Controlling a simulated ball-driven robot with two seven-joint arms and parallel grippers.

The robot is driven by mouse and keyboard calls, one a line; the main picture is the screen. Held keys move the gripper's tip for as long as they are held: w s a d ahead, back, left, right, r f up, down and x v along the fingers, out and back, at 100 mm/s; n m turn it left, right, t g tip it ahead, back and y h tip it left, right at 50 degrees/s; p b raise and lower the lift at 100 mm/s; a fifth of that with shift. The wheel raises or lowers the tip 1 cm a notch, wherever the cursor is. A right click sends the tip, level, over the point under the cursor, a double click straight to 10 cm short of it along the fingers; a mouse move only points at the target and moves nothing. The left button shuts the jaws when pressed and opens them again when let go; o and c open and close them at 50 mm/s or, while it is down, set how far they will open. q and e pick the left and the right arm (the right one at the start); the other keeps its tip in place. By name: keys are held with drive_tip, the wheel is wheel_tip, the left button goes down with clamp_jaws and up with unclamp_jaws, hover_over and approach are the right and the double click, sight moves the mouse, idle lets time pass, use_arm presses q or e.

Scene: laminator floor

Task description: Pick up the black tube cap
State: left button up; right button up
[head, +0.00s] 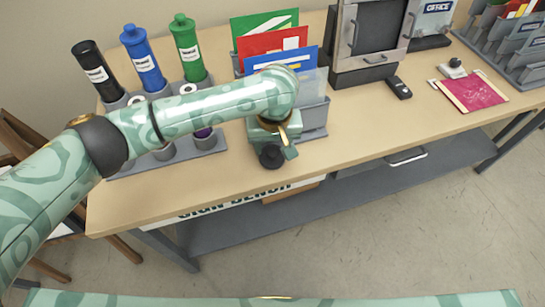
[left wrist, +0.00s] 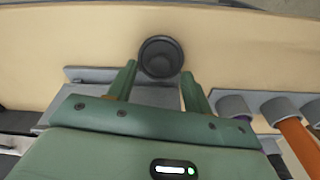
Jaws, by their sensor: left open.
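The black tube cap (head: 271,157), round and dark, lies on the bench top near its front edge, in front of the file holder. In the left wrist view the cap (left wrist: 161,57) shows as a dark disc with a raised rim, at the fingertips and between their lines. My left gripper (head: 286,143) points down over the cap, open and empty; whether a finger touches the cap I cannot tell. The black tube (head: 94,72) stands at the back left, with no knobbed cap on its top like those on the blue tube (head: 143,60) and green tube (head: 188,50). My right gripper is out of view.
The grey file holder (head: 314,118) with coloured folders stands just behind the gripper. A grey tube rack (head: 210,142) is to its left, partly behind my arm. A laminator-like machine (head: 370,40) stands behind right. The bench front (head: 370,142) right of the cap is clear.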

use_arm(q)
drive_tip(key=f, duration=0.2)
drive_tip(key=shift+w+f+b, duration=0.25)
drive_tip(key=shift+f+b, duration=0.05)
drive_tip(key=shift+b, duration=0.05)
drive_tip(key=shift+r, duration=0.2)
drive_tip(key=shift+s, duration=0.1)
clamp_jaws()
drive_tip(key=shift+r, duration=0.1)
